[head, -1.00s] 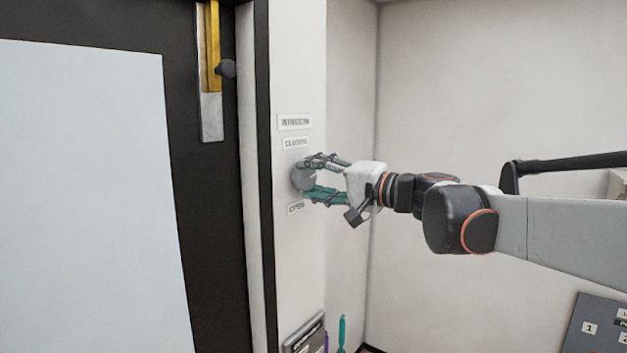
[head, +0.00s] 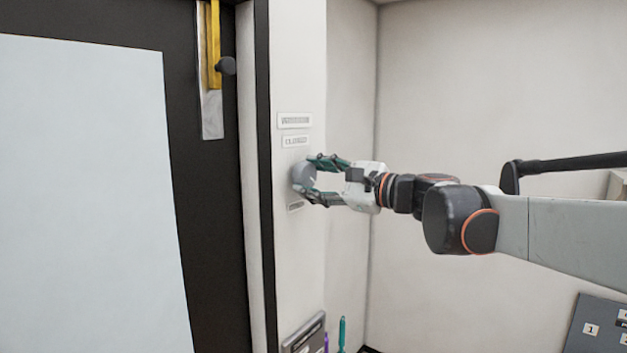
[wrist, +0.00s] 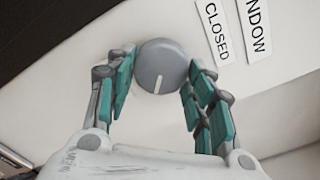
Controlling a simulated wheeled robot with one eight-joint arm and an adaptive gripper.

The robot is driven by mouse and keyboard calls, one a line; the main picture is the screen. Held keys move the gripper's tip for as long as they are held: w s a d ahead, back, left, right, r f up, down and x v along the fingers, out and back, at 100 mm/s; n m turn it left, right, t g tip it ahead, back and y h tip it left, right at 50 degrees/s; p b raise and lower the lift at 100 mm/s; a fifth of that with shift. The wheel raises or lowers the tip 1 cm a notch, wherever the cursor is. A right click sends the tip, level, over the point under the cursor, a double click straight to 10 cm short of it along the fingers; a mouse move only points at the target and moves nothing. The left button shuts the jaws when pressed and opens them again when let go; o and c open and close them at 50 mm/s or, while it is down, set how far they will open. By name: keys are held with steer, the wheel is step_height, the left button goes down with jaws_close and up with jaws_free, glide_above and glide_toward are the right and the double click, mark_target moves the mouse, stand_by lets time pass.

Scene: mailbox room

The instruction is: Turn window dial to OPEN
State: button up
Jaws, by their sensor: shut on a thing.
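The grey round window dial (head: 303,177) sits on the pale wall strip. It also shows in the wrist view (wrist: 162,62), with a white mark pointing down in that picture, angled away from the CLOSED label (wrist: 216,32). My gripper (head: 317,179) is shut on the dial, one teal-padded finger on each side. In the wrist view the fingers flank it left and right. The WINDOW label (wrist: 255,26) lies beyond CLOSED. A lower label (head: 296,207) is below the dial in the head view, partly covered by a finger and unreadable.
A dark door frame (head: 263,240) and a door with a white panel (head: 85,190) stand to the left. A yellow latch bar (head: 214,45) is above. A grey box (head: 303,335) is on the wall below. Open room lies right of the wall strip.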

steer(key=m, duration=0.4)
steer(key=shift+s+f+m, duration=0.1)
steer(key=shift+f+m, duration=0.05)
steer(key=shift+m, duration=0.15)
steer(key=m, duration=0.4)
steer(key=shift+s+a, duration=0.1)
steer(key=shift+m, duration=0.3)
steer(key=o, duration=1)
steer(key=shift+o, duration=0.2)
steer(key=v, duration=0.7)
steer(key=shift+s, duration=0.15)
